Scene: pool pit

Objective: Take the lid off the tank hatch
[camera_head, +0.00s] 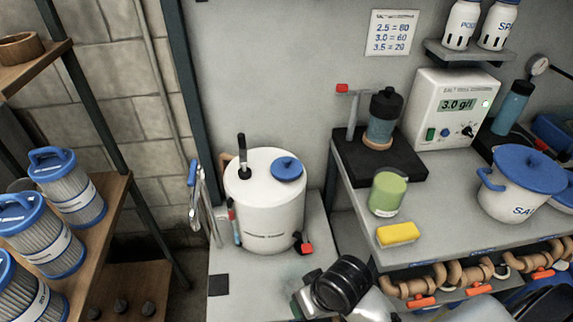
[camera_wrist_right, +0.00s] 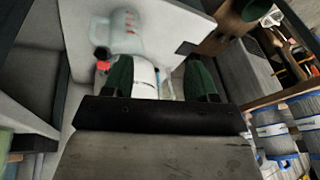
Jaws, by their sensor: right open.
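The white cylindrical tank (camera_head: 265,215) stands on a low grey ledge in the middle of the head view. The round blue lid (camera_head: 287,170) lies on the right part of its top, apparently over the hatch, whose opening is hidden. My right gripper shows in the wrist view (camera_wrist_right: 160,80), with two dark green fingers spread apart and nothing held. In the head view my right arm is low, in front and to the right of the tank, apart from the lid. A pale shape shows between the fingers; I cannot tell what it is. My left gripper is out of view.
A black-handled tool (camera_head: 242,152) stands upright at the tank's top left. A grey bench (camera_head: 440,205) to the right carries a green jar (camera_head: 387,194), a yellow sponge (camera_head: 398,234) and a white pot (camera_head: 515,200). Blue-capped filter cartridges (camera_head: 75,195) stand on the left shelf. The space above the tank is mostly clear.

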